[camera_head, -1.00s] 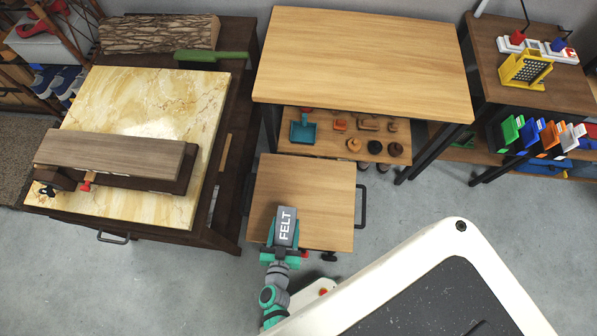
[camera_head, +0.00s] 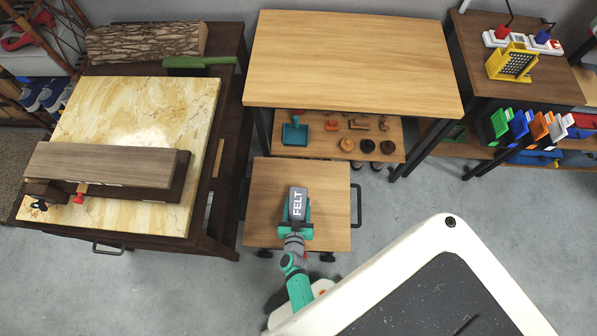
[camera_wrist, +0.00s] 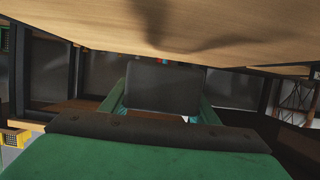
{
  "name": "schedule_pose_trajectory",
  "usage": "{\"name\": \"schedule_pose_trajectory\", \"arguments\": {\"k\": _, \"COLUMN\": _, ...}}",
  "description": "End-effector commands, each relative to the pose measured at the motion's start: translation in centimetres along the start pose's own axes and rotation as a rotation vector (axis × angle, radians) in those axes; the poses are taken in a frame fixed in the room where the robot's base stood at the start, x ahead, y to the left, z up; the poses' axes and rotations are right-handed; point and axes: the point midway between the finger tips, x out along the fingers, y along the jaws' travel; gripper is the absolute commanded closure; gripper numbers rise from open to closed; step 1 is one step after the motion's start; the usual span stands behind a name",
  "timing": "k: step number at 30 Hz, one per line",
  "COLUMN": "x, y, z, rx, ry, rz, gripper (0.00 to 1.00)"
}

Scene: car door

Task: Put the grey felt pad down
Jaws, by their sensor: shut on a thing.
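The grey felt pad (camera_head: 297,204) is a grey block with the white word FELT on it. My gripper (camera_head: 297,212) is shut on it and holds it over the small low wooden table (camera_head: 268,187) in the head view. In the wrist view the pad (camera_wrist: 164,88) shows as a dark block between the green fingers of my gripper (camera_wrist: 162,100). I cannot tell from the head view how high the pad is above the table top.
A marble-topped bench (camera_head: 145,115) stands at left. The low table's top is otherwise bare.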

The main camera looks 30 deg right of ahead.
Motion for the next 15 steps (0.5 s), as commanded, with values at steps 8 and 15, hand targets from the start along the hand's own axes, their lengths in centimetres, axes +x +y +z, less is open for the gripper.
{"name": "schedule_pose_trajectory", "arguments": {"k": 8, "x": 1.6, "y": 0.2, "z": 2.2, "rx": -0.002, "ry": -0.002, "rz": -0.001, "gripper": 0.69}}
{"name": "schedule_pose_trajectory", "arguments": {"k": 15, "x": 2.0, "y": 0.3, "z": 3.5, "rx": 0.000, "ry": 0.000, "rz": 0.000, "gripper": 0.69}}
